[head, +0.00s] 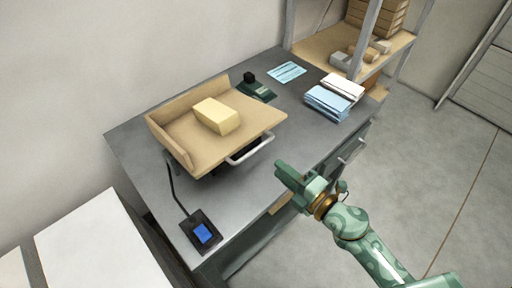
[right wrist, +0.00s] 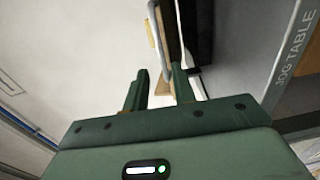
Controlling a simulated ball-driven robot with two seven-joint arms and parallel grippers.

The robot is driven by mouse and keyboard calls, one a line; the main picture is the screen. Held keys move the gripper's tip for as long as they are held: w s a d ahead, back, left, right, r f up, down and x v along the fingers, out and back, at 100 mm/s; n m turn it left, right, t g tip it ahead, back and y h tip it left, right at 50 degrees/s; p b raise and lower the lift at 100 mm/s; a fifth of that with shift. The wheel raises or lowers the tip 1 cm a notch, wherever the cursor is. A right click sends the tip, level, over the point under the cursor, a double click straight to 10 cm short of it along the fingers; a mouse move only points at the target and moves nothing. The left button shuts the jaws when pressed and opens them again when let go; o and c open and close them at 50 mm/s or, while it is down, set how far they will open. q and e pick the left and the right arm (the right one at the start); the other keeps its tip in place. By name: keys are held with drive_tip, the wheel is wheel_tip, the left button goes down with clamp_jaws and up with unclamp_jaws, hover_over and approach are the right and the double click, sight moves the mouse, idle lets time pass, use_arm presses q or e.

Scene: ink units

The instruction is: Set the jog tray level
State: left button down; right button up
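The tan jog tray (head: 255,115) stands over the grey table, with raised walls along its left and back sides. I cannot tell its exact tilt. A pale yellow block (head: 217,116) lies on it. A white bar handle (head: 250,150) sticks out below its front right edge. My right gripper (head: 283,172) is open and empty, in front of the handle and apart from it in the head view. In the right wrist view its two fingers (right wrist: 160,88) are spread, with the tray's tan edge (right wrist: 168,20) beyond them. My left gripper is not in view.
A dark green device (head: 257,90), blue sheets (head: 287,72) and blue and white stacks (head: 328,102) lie at the back right. A shelf (head: 350,45) stands behind.

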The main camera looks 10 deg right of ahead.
sight(255, 150)
drive_tip(key=x, duration=1)
drive_tip(key=shift+w+a+f, duration=0.1)
drive_tip(key=shift+w+a, duration=0.05)
drive_tip(key=shift+w, duration=0.05)
